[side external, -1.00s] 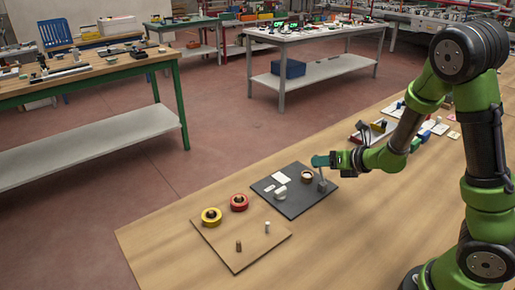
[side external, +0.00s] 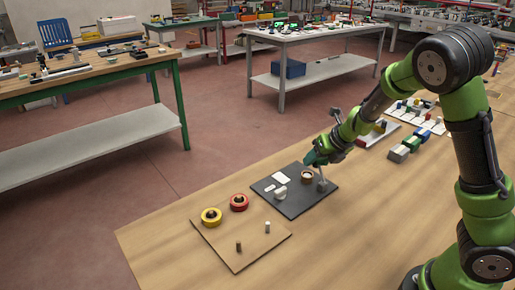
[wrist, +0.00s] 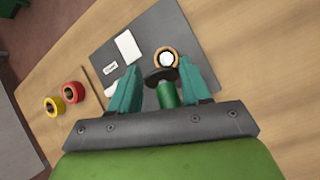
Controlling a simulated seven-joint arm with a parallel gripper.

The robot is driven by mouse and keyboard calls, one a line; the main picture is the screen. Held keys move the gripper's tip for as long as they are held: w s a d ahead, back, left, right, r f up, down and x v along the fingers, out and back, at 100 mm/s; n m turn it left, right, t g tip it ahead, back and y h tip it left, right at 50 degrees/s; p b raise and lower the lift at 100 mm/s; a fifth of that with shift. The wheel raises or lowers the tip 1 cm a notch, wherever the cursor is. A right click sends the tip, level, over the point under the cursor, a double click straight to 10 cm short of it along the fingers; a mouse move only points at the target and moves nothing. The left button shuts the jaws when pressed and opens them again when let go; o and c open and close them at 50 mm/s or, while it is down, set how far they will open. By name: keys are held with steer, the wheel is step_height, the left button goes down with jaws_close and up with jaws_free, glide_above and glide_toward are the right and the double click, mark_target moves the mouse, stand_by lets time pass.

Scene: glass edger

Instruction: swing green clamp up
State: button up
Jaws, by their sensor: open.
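The green clamp (wrist: 167,95) shows in the wrist view as a short green grip with a dark round disc at its far end. It lies between the two teal fingers of my gripper (wrist: 163,82), which are open with a gap on each side. In the side view my gripper (side external: 313,158) is low over the dark board (side external: 298,208), tilted downward. A grey metal post (side external: 321,183) stands on the board just below it. The clamp's green grip cannot be told apart from my fingers in the side view.
A brown ring (side external: 307,176), a white round part (side external: 280,192) and a white card (side external: 281,177) sit on the dark board. A brown board (side external: 240,245) with yellow and red rolls lies in front. The bench's front right is clear.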

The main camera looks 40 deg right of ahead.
steer(key=w+g, duration=0.1)
steer(key=f+g, duration=0.1)
steer(key=g, duration=0.1)
steer(key=shift+w, duration=0.35)
steer(key=f+g, duration=0.1)
steer(key=w+g, duration=0.1)
steer(key=g, duration=0.1)
steer(key=shift+w+f, duration=0.15)
steer(key=shift+f, duration=0.2)
steer(key=shift+w+r+g, duration=0.1)
steer(key=shift+r+g, duration=0.2)
steer(key=shift+r, duration=0.1)
step_height(320, 180, up, 16)
steer(key=s+a+f+n+t+y, duration=0.2)
steer(key=s+n, duration=0.5)
steer(key=n, duration=1.2)
steer(key=s+a+r+n+t, duration=0.2)
steer(key=s+a+n, duration=0.3)
steer(key=s+n, duration=0.3)
steer(key=s+a+r+n+t, duration=0.2)
steer(key=s+a+n+t, duration=0.1)
steer(key=s+a+n, duration=0.3)
steer(key=shift+s+a+r+n, duration=0.2)
steer(key=shift+s+n, duration=0.8)
steer(key=shift+n, duration=0.7)
